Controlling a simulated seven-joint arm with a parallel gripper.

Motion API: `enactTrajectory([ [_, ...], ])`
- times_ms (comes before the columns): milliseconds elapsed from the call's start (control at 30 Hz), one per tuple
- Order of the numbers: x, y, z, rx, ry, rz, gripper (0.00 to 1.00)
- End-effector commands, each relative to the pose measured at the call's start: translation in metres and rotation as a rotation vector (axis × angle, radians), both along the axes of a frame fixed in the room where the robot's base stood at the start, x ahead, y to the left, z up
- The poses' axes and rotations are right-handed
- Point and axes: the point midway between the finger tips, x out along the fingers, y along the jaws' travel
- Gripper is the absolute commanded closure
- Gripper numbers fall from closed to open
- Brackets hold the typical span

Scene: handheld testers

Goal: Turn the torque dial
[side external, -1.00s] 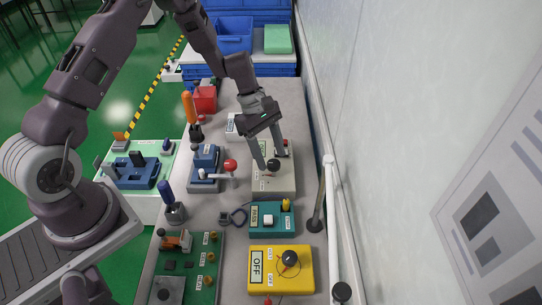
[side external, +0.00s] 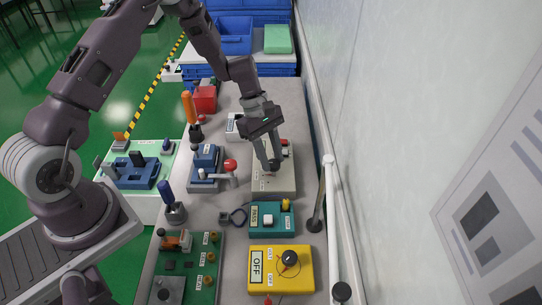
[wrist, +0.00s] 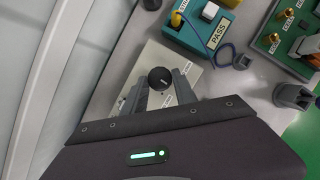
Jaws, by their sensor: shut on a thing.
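The black dial (wrist: 159,78) is a round knob with a pale mark on its top, set on a beige tester box. The box (side external: 272,186) shows in the side view, where my gripper (side external: 270,167) comes down onto the dial and mostly hides it. In the wrist view my gripper (wrist: 161,88) has one finger on each side of the dial. It is shut on the dial. Labels on the box are partly covered, so I cannot read the dial's setting.
A teal PASS tester (side external: 272,219) and a yellow OFF box (side external: 281,270) with its own black dial stand nearer the camera. A blue device (side external: 206,165) with a red-ball lever is left of the beige box. A grey pole (side external: 318,205) stands at the right by the wall.

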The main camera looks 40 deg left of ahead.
Motion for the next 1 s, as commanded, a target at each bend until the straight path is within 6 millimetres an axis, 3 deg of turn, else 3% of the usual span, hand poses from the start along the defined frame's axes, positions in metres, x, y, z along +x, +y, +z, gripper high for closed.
enactTrajectory([
  [1000,0.008,-0.0033,0.0006,0.001,-0.002,-0.833,1.0],
])
